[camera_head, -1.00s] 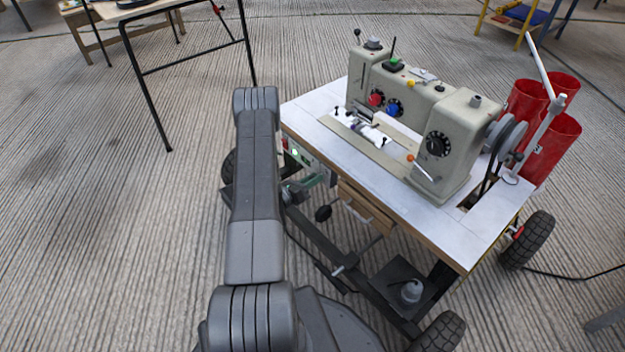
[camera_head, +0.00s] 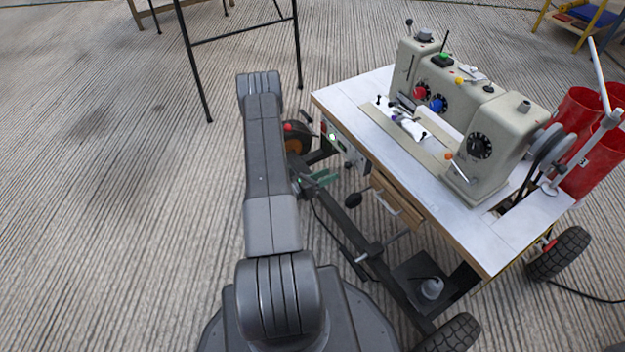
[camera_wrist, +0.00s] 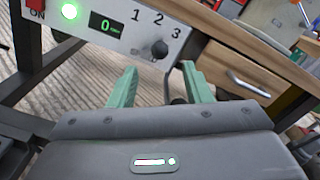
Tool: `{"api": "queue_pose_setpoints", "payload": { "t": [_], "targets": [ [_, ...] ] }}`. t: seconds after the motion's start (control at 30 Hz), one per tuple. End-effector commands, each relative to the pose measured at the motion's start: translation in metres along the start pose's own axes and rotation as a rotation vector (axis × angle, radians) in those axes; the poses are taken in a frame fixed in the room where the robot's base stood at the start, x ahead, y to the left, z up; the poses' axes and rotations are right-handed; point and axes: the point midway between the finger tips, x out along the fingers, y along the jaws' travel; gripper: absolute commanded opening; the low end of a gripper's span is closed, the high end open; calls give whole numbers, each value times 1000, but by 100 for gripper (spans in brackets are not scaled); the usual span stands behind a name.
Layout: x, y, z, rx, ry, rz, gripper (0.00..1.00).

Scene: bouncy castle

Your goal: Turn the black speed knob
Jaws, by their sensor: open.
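The black speed knob (camera_wrist: 159,48) sits on a light grey control panel (camera_wrist: 97,41), below the printed numbers 1, 2 and 3, in the wrist view. My gripper (camera_wrist: 160,67) has two green fingers, open and empty. In the wrist picture the knob appears just above and between the fingertips; they do not appear to touch it. In the head view, the green fingers (camera_head: 320,178) are low beside the table's left side, near the panel (camera_head: 343,146). The knob is too small there to make out its pointer.
The panel carries a red ON switch (camera_wrist: 36,5), a lit green lamp (camera_wrist: 69,11) and a display (camera_wrist: 106,25) reading 0. A wooden drawer (camera_head: 398,201) is right of it. A sewing machine (camera_head: 500,140) stands on the table. Open floor lies left.

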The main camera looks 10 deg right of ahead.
Motion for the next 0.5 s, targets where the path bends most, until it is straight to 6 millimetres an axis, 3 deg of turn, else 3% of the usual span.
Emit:
{"api": "queue_pose_setpoints", "payload": {
  "t": [0.2, 0.5],
  "targets": [
    [-34, 0, 1, -2, -1, 4, 45],
    [-52, 0, 0, 0, -1, 1, 45]
  ]
}}
